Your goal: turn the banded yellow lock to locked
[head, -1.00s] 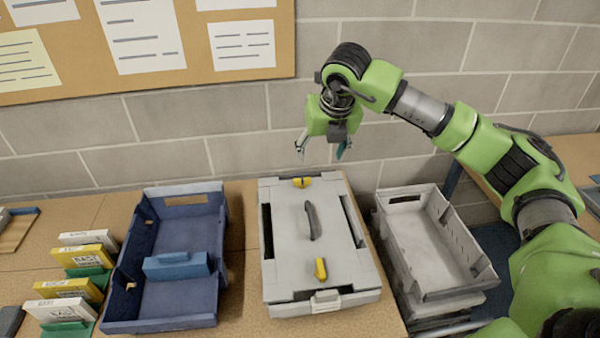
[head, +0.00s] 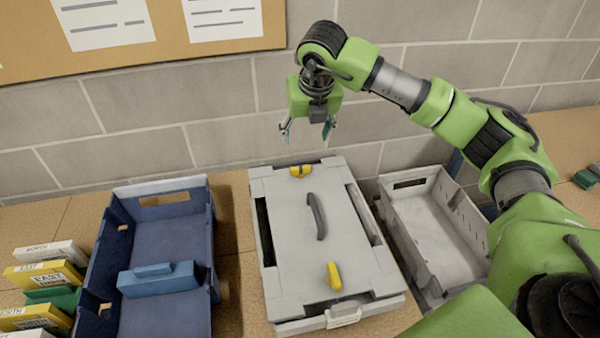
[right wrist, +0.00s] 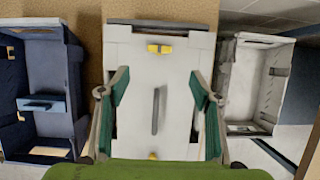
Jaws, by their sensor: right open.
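A pale grey lidded case (head: 285,225) lies on the bench with a dark handle (head: 317,215) in the middle of its lid. A yellow lock with a dark band (head: 300,171) is at the lid's far end, lying crosswise; it also shows in the right wrist view (right wrist: 159,48). A plainer yellow lock (head: 335,276) is at the near end, lying roughly lengthwise. My right gripper (head: 307,132) is open and empty, pointing down above the far end of the case, apart from the banded lock. My left gripper is not in view.
A blue bin (head: 208,235) with a blue block (head: 158,280) inside stands left of the case. A grey bin (head: 395,205) stands to the right. Small yellow and white boxes (head: 45,275) are at far left. A block wall (head: 140,110) rises behind the bench.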

